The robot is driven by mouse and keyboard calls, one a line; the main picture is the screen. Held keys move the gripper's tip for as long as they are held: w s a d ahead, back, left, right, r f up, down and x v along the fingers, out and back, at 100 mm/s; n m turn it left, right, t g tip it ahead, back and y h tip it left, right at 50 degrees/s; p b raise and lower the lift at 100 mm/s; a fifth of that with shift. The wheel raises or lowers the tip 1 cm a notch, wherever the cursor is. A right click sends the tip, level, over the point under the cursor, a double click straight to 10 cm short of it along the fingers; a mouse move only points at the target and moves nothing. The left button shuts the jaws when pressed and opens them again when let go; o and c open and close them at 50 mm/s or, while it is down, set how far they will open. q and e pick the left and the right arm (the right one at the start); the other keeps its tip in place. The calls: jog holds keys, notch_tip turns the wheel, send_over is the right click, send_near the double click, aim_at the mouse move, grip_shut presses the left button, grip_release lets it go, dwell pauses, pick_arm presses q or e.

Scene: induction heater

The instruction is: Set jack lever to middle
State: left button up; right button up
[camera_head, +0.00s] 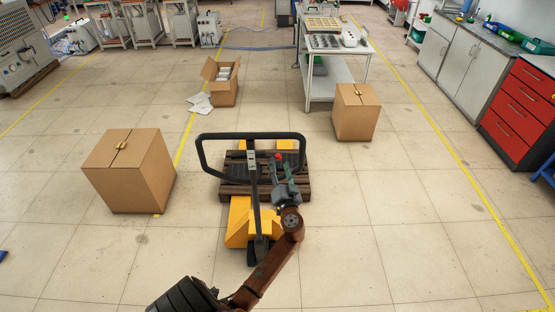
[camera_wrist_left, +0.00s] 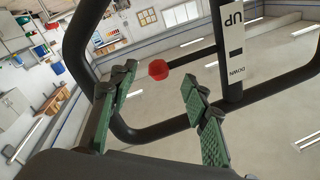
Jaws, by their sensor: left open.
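The jack lever has a red knob (camera_head: 278,155) on a short dark rod beside the black loop handle (camera_head: 203,160) of the yellow pallet jack (camera_head: 239,222). In the left wrist view the red knob (camera_wrist_left: 158,70) shows between the two green-padded fingers of my left gripper (camera_wrist_left: 159,76), with a gap on both sides. The rod runs from the knob to the handle post, which has a white label (camera_wrist_left: 232,40) reading UP and DOWN. In the head view my left gripper (camera_head: 281,163) is open, right at the knob. My right gripper is not in view.
A dark wooden pallet (camera_head: 235,188) lies on the jack's forks. Closed cardboard boxes stand at left (camera_head: 130,172) and right (camera_head: 355,112), with an open box (camera_head: 222,90) farther back. A work table (camera_head: 320,85) stands beyond. The floor at right is clear.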

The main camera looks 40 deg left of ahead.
pick_arm(q)
jog(key=v, duration=0.6)
jog(key=shift+s+d, duration=0.25)
jog(key=shift+d, duration=0.1)
